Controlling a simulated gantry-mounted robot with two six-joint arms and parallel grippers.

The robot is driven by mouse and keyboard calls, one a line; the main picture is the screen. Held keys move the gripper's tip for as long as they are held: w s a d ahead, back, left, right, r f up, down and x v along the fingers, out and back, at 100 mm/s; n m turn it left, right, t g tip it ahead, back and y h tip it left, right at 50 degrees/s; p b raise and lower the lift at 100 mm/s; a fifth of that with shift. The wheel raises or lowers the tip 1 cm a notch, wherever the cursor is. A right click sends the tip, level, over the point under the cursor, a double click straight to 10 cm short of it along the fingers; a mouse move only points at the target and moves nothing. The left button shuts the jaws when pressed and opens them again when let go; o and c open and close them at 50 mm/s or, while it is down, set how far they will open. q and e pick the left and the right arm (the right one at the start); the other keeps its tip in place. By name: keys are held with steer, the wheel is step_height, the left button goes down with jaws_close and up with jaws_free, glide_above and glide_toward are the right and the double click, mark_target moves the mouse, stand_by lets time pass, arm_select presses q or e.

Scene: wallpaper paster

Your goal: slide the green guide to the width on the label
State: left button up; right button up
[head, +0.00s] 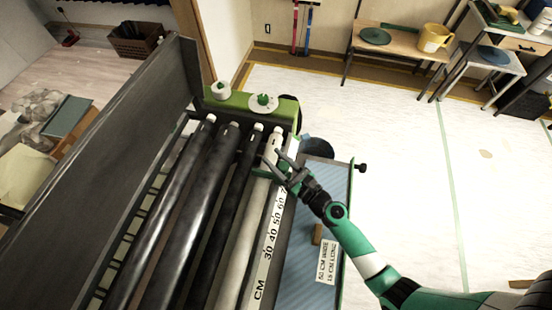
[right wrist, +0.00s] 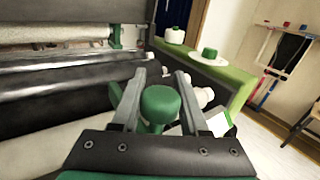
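The green guide (head: 262,169) sits across the pale roller near the far end of the machine, beyond the scale's 60 mark. The white scale strip (head: 266,250) reads CM and 30, 40, 50, 60, with a partly hidden 7 after. The label (head: 327,262) on the blue side tray reads 50 CM WIDE, 15 CM LONG. My right gripper (head: 276,158) is at the guide with its fingers apart. In the right wrist view a green knob (right wrist: 160,104) stands between the fingers; firm contact cannot be told. My left gripper is out of view.
Several long rollers (head: 190,210) lie beside the scale. The green end plate (head: 250,107) with two white-and-green knobs closes the machine's far end. A dark panel (head: 105,170) rises on the left. Pale floor (head: 420,180) lies open on the right.

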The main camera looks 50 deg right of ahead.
jaws_close()
stand_by(1.0)
